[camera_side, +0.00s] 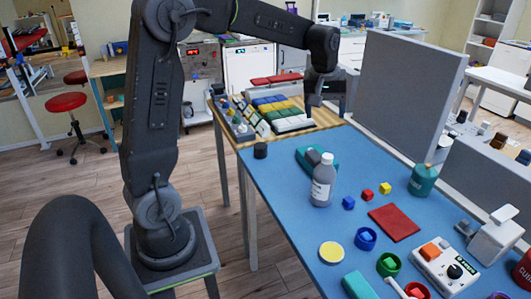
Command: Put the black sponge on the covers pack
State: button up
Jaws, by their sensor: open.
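My gripper (316,102) is at the far end of the table, pointing down close to the row of coloured packs; it is open, and its fingertips are small and dark here. A white pack (292,124) lies just left of and below it, at the near side of the row, and may be the covers pack; I cannot tell for sure. No black sponge shows clearly. A small black round piece (260,150) stands at the table's left edge.
A grey bottle (322,180) stands upright mid-table. A tall grey panel (408,92) borders the right side. A green bottle (423,179), red pad (394,222), small cubes, cups and a white device (444,267) occupy the near end. Blue surface (275,198) is clear at left.

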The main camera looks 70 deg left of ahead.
jog(key=s+d+m+t, duration=0.1)
jog(key=s+d+m, duration=0.4)
jog(key=s, duration=0.6)
jog(key=s+d+m+t, duration=0.2)
jog(key=s+d+m, duration=0.4)
jog(key=s, duration=0.5)
jog(key=shift+s+d+r+h, duration=0.2)
jog(key=shift+d+h, duration=0.1)
jog(key=shift+d, duration=0.7)
